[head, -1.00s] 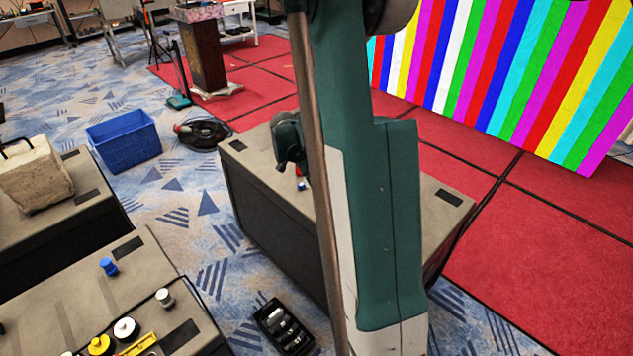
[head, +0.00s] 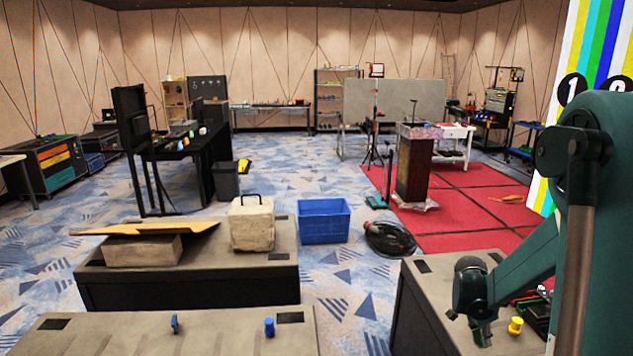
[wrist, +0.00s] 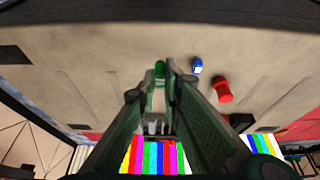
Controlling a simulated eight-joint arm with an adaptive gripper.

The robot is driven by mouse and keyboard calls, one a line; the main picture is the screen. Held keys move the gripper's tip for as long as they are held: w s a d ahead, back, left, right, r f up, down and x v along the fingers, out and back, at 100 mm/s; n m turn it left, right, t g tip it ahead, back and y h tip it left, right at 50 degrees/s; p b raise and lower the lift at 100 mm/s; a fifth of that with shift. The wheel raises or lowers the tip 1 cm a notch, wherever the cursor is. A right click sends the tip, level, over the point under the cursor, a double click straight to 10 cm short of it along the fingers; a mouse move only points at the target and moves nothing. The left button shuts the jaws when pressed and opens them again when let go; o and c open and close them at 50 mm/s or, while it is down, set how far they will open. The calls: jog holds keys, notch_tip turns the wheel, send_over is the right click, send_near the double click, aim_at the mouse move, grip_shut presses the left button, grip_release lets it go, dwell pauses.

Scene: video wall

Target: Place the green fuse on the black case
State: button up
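The green fuse (wrist: 160,70) is in the wrist view, between the fingertips of my gripper (wrist: 161,74). The two fingers flank it closely; whether they press on it cannot be told. In the head view my gripper (head: 481,334) points down over a dark-sided case with a grey-brown top (head: 432,285) at the lower right. The fuse cannot be made out there. A small black case-like object (head: 538,316) lies on that top, right of my gripper and partly hidden by my arm; whether it is the task's black case is unclear.
A blue piece (wrist: 197,65) and a red cylinder (wrist: 223,91) stand right of the fuse. A yellow piece (head: 515,326) is beside my gripper. Another case (head: 190,290) bears a stone-like block (head: 251,224). A blue bin (head: 323,221) is on the floor.

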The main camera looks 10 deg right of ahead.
jog(key=w+a+n+t+y, duration=0.1)
jog(key=w+a+n, duration=0.4)
jog(key=a, duration=0.7)
jog(key=w+a+n+t+y, duration=0.2)
jog(key=w+a+n, duration=0.3)
jog(key=a, duration=0.8)
jog(key=w+a+f+n+t+y, duration=0.1)
jog(key=w+a+n, duration=0.4)
jog(key=a, duration=0.8)
jog(key=n, duration=0.3)
jog(key=shift+w, duration=0.15)
jog(key=s+d+m+h, duration=0.15)
jog(key=d+m, duration=0.35)
jog(key=d, duration=2.7)
jog(key=s+d+m, duration=0.1)
jog(key=s+d, duration=0.4)
jog(key=d, duration=0.4)
jog(key=s+d+r+m+h+b, duration=0.1)
jog(key=s+d, duration=0.4)
jog(key=d, duration=0.5)
jog(key=s+d+m, duration=0.2)
jog(key=s+d, duration=0.2)
jog(key=d, duration=0.6)
jog(key=shift+s+d+r+g, duration=0.2)
jog(key=shift+s+r+g, duration=0.2)
jog(key=shift+f, duration=0.1)
